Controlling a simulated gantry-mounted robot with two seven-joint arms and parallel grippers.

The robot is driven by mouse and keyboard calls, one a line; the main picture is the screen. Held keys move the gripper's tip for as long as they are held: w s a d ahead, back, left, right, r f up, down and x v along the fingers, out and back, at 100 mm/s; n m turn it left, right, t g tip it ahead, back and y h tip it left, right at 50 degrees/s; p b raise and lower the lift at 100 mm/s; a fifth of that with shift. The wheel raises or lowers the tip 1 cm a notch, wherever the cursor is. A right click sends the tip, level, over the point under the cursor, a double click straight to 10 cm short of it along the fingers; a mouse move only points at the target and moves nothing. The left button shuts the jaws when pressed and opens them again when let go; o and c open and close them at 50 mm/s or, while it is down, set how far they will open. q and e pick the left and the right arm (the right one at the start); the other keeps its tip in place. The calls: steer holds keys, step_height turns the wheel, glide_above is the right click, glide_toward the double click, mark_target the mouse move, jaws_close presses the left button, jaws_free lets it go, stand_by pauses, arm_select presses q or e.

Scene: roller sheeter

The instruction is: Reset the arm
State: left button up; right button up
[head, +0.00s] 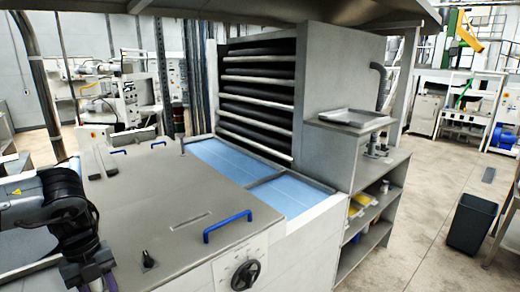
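My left arm comes in from the left edge. Its gripper (91,275) points down at the lower left, in front of the roller sheeter's grey top cover (150,205). The fingertips are cut off by the bottom of the picture, so I cannot tell whether they are open or shut. I see no object in it. My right arm and gripper are not in view. The roller sheeter has a blue bed (225,160) and a tall housing with a stack of dark rollers (258,95) behind it.
A blue handle (227,225) stands up from the cover, and a black handwheel (245,275) is on the front. Shelves (365,225) stand right of the machine. A dark bin (472,222) stands on the open floor at right.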

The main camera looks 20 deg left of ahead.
arm_select(q)
steer(key=s+d+f+h, duration=0.25)
steer(key=d+f, duration=0.25)
steer(key=f, duration=0.3)
steer(key=s+d+f+n+h, duration=0.1)
steer(key=s+d+f+h, duration=0.2)
steer(key=f, duration=0.4)
steer(key=s+d+f+h, duration=0.2)
steer(key=s+d+f, duration=0.1)
steer(key=d+f, duration=0.4)
steer(key=w+d+f+n+t, duration=0.1)
steer(key=d+f+n+t, duration=0.25)
steer(key=d, duration=0.55)
steer(key=w+d+f+n+t, duration=0.2)
steer(key=d+n+t, duration=0.25)
steer(key=d, duration=0.45)
steer(key=s+a+n+g+y, duration=0.4)
steer(key=s+a+n+y, duration=0.25)
steer(key=n+y, duration=0.45)
step_height(320, 180, up, 22)
steer(key=h+p, duration=0.1)
steer(key=p, duration=2)
steer(key=shift+d+f+n, duration=0.15)
steer(key=shift+d+n, duration=0.1)
steer(key=shift+n, duration=0.05)
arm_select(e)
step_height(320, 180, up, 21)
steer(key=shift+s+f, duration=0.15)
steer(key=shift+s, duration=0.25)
